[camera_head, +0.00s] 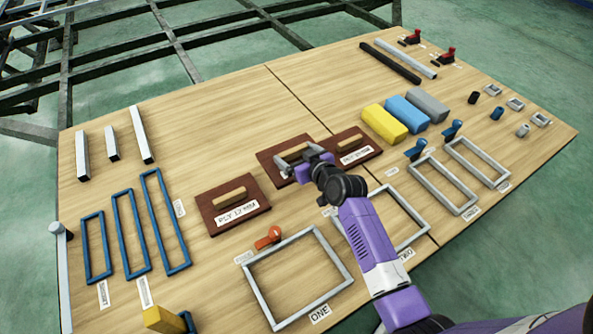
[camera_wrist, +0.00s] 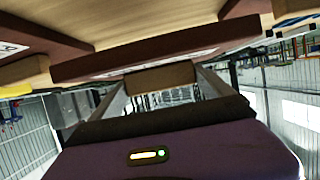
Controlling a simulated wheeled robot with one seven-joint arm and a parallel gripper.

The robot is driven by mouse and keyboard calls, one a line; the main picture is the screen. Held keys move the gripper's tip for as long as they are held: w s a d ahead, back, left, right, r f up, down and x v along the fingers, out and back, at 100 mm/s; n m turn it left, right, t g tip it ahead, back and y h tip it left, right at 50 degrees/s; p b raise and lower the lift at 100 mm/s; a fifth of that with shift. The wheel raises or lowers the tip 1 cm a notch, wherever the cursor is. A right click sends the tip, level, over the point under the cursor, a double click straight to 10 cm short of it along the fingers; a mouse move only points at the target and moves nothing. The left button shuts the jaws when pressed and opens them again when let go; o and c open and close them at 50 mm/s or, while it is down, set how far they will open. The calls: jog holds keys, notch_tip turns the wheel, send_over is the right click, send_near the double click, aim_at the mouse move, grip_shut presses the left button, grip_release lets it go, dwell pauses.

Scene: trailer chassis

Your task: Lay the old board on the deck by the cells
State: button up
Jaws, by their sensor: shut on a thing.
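My gripper (camera_head: 306,162) is shut on the wooden handle of the middle dark red board (camera_head: 270,154). In the wrist view this handle (camera_wrist: 160,76) sits between the fingers, below the board's edge (camera_wrist: 90,66). My gripper and wrist hide part of the board and most of its label. I cannot tell whether the board touches the deck (camera_head: 225,115). A second board (camera_head: 206,205), labelled PLY 12 MM, lies to the left. A third board (camera_head: 372,150) lies close on the right, its label hard to read. Grey rectangular frames labelled ONE (camera_head: 257,296) and TWO (camera_head: 427,222) lie nearer.
Yellow (camera_head: 384,124), blue and grey blocks lie right of the boards. Blue frames (camera_head: 130,235) and light bars (camera_head: 141,134) lie on the left. An orange clamp-like part (camera_head: 268,238) lies by frame ONE. Bare deck lies behind the boards.

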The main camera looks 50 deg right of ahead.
jog(key=shift+f+b, duration=1.1)
jog(key=shift+f, duration=1.75)
jog(key=shift+f, duration=0.15)
jog(key=o, duration=1.5)
jog(key=shift+o, duration=0.2)
